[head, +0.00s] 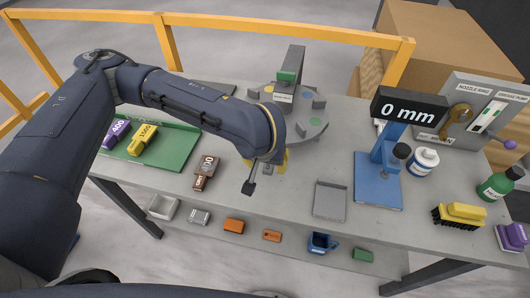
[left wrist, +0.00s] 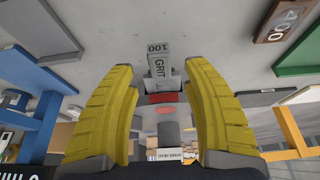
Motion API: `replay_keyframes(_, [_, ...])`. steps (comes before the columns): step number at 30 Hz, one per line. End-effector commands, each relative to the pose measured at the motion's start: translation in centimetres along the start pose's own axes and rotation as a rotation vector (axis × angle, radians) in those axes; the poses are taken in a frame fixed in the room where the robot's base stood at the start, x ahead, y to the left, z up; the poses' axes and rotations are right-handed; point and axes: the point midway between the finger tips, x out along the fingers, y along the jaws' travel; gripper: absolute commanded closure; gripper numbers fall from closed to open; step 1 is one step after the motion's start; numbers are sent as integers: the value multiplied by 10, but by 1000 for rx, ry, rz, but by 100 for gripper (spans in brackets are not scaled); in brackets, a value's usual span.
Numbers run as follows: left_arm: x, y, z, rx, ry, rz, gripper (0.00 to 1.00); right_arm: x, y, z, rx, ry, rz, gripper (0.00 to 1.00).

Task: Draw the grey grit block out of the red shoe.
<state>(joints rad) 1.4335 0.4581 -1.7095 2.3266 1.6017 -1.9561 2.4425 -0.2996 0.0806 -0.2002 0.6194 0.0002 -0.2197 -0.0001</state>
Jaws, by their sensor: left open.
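In the left wrist view a grey block marked GRIT and 100 (left wrist: 159,62) lies ahead, between my two yellow fingers. A red patch (left wrist: 161,98), apparently the red shoe, shows at its inner end. My left gripper (left wrist: 158,75) is open, one finger on each side of the block, with gaps showing; I see no contact. In the head view my left gripper (head: 279,160) is mostly hidden behind its own wrist, at the near side of the round grey turntable (head: 312,122). The arm hides the grey block and red shoe there. My right gripper is not in view.
A brown block (head: 204,178) lies left of my wrist, near a green tray (head: 176,157) holding purple and yellow blocks. A grey tray (head: 330,201) and a blue gauge stand (head: 378,191) are to the right. A tall grey post (head: 293,59) rises behind the turntable.

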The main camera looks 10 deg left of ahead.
Motion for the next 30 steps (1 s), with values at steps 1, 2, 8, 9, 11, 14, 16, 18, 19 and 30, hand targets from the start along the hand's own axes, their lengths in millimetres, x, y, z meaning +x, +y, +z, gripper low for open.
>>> replay_keyframes(1, [-9,0,-2,3,5,1,51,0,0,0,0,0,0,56])
replay_keyframes(2, [-14,0,-2,2,5,1,51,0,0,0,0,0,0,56])
replay_keyframes(8, [-43,0,-2,2,4,1,51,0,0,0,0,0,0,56])
replay_keyframes(9, [-48,0,-2,1,5,1,51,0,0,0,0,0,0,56])
replay_keyframes(11, [-56,0,-1,1,3,0,51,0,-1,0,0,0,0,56])
replay_keyframes(14, [-66,0,-1,2,2,0,51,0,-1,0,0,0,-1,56])
replay_keyframes(16, [-72,0,-1,1,2,0,51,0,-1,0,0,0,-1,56])
replay_keyframes(18, [-78,0,-1,1,2,0,51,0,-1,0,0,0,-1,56])
replay_keyframes(19, [-80,0,-1,1,2,0,51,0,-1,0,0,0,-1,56])
replay_keyframes(30, [-89,11,-1,-11,-15,37,51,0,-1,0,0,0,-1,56])
